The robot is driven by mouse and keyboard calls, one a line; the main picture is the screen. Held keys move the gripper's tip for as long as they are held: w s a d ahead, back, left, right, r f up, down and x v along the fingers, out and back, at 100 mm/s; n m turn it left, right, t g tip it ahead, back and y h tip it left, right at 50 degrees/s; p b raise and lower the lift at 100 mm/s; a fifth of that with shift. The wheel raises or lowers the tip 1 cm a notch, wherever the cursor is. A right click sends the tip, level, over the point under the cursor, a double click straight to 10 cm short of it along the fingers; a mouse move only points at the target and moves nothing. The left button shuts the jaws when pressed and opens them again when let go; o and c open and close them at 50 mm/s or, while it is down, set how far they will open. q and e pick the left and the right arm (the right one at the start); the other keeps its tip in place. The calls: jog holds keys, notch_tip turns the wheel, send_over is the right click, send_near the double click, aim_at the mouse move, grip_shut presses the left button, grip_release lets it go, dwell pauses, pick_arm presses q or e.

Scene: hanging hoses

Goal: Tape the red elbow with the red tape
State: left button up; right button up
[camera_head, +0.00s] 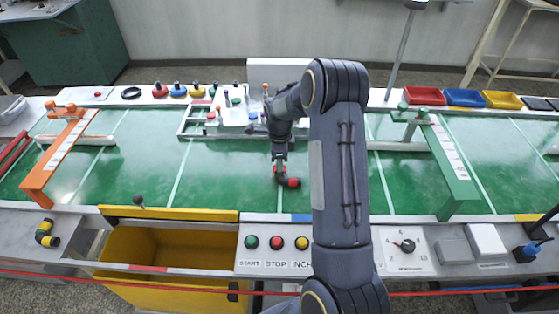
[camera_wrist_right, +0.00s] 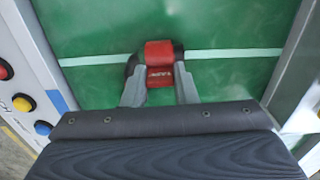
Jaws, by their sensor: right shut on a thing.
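The red elbow (camera_head: 292,183) is a short red piece low over the green belt, at the middle of the head view. My right gripper (camera_head: 280,168) reaches down onto it. In the right wrist view, the red elbow (camera_wrist_right: 159,62) sits between the dark fingertips of my right gripper (camera_wrist_right: 157,72), which is shut on it. Pale lettering shows on its near face. I cannot tell if it touches the belt. A red disc (camera_head: 160,90) with a dark knob, perhaps the red tape, sits on the back ledge. My left gripper is not in view.
Blue (camera_head: 178,91) and yellow (camera_head: 197,91) discs stand beside the red one. An orange frame (camera_head: 55,155) and a green frame (camera_head: 452,165) span the belt. A yellow elbow (camera_head: 47,234) lies front left, near a yellow bin (camera_head: 165,250). Much of the belt (camera_head: 140,160) is clear.

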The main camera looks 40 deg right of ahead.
jog(key=shift+f+b, duration=0.65)
jog(key=shift+f, duration=0.15)
dwell(0.6)
jog(key=o, duration=1.1)
jog(key=shift+c, duration=0.2)
jog(key=shift+r, duration=0.1)
